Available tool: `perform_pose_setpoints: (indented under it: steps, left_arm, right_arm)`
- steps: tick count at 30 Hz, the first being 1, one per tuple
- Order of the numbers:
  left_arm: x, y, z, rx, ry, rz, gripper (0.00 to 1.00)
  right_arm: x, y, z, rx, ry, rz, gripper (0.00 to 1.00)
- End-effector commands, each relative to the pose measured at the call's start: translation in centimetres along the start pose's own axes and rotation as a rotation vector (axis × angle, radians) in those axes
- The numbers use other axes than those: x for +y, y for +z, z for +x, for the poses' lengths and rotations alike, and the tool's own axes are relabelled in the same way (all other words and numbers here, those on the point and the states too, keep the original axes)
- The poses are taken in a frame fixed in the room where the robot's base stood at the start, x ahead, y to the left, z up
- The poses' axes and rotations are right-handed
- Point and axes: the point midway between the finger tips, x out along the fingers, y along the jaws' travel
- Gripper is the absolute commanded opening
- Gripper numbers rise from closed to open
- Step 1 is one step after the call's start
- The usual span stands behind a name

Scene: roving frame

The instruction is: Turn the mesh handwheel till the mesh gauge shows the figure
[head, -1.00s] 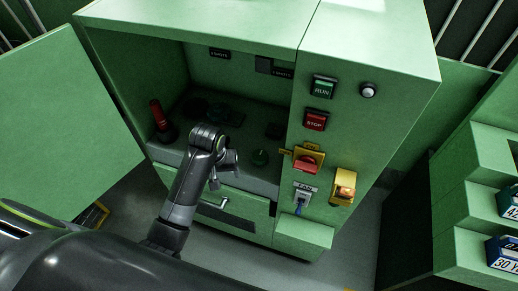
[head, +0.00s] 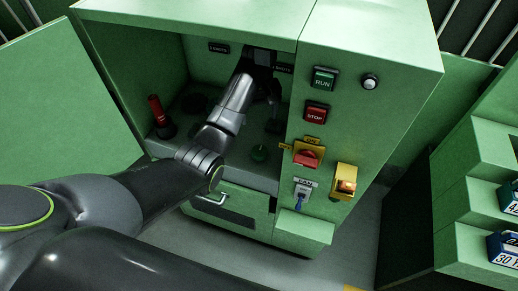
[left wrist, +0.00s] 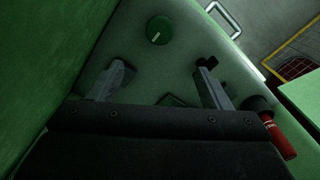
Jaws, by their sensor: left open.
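I cannot pick out the mesh handwheel or the mesh gauge for sure. Dark round shapes (head: 194,103) sit in shadow on the shelf inside the open green cabinet, partly behind my left arm. A green round knob (head: 259,153) stands on the same shelf, to the right; it also shows in the left wrist view (left wrist: 159,29), beyond the fingers. My left gripper (head: 270,95) is inside the bay near its back wall, fingers apart and empty; in the left wrist view its fingers (left wrist: 162,78) stand over the shelf. My right gripper is not in view.
A red-handled lever (head: 155,109) stands at the bay's left; in the left wrist view it is at the lower right (left wrist: 280,135). The right panel carries RUN (head: 323,79), STOP (head: 316,112) and a red rotary switch (head: 308,157). An open door (head: 65,105) stands left.

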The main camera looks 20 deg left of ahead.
Motion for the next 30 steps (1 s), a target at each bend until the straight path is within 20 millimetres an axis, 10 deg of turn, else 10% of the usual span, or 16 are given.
perform_pose_setpoints:
  steps: [8, 21, 30]
  left_arm:
    - [0.0, 0.1, 5.1, -0.002, -0.001, 0.000, 0.72]
    - [-0.1, 0.1, 13.8, -0.002, -0.002, 0.001, 0.72]
    - [0.0, 0.0, 16.1, 0.001, 0.000, 0.001, 0.72]
  right_arm:
    - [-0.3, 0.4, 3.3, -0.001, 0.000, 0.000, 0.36]
    - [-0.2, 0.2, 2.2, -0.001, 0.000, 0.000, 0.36]
    - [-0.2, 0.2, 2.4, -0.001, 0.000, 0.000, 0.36]
